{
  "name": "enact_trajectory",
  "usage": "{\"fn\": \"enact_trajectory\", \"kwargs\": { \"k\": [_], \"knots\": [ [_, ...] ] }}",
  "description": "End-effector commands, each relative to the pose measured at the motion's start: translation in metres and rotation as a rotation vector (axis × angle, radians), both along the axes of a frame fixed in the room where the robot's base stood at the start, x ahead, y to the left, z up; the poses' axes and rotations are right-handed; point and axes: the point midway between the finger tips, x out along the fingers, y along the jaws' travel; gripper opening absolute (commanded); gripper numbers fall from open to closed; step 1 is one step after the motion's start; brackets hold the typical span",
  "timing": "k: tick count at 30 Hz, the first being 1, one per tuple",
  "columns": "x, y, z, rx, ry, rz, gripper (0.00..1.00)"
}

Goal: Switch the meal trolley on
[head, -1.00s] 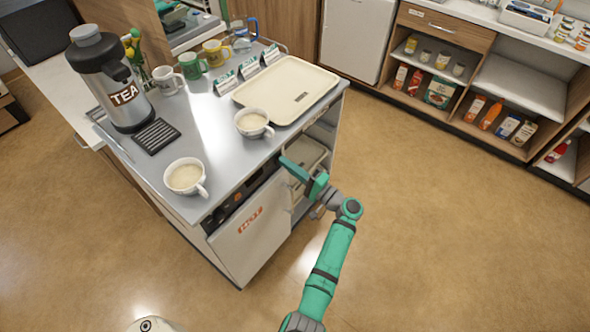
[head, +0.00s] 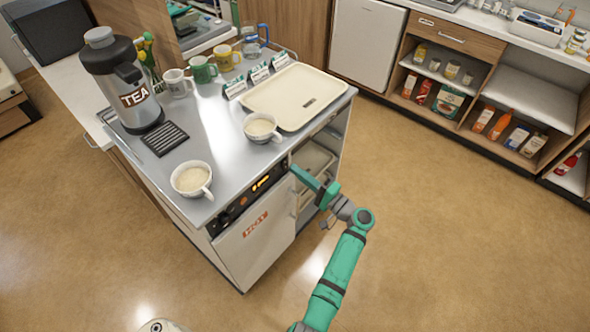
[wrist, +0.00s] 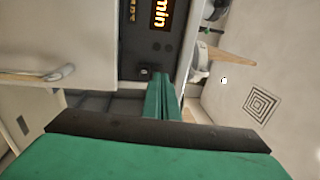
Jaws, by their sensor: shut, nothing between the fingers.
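The meal trolley (head: 215,142) stands at left centre with a grey top and a white front door marked HOT (head: 256,232). A dark control panel (head: 234,206) runs along its front under the top edge. Its display (head: 262,183) glows orange; in the wrist view the display (wrist: 161,14) reads "min" sideways. Small buttons and a small dark switch or knob (wrist: 146,72) sit on the panel. My green gripper (head: 296,172) is shut and empty at the panel's right end. In the wrist view its fingertips (wrist: 163,78) lie beside that switch; contact cannot be told.
On the trolley top are a tea urn (head: 122,80), two filled cups (head: 192,180) (head: 262,128), several mugs and a cream tray (head: 296,98). Open shelves (head: 318,158) lie right of the door. Floor to the right is clear up to the stocked shelving (head: 490,85).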

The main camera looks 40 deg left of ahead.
Motion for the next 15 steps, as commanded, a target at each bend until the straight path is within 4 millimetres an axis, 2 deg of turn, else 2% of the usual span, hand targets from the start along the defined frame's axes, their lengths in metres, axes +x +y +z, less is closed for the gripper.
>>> {"fn": "enact_trajectory", "kwargs": {
  "k": [9,15],
  "knots": [
    [-0.003,-0.067,0.006,0.000,-0.001,-0.003,0.00],
    [-0.006,-0.098,0.009,0.000,-0.001,0.000,0.00]
  ]
}}
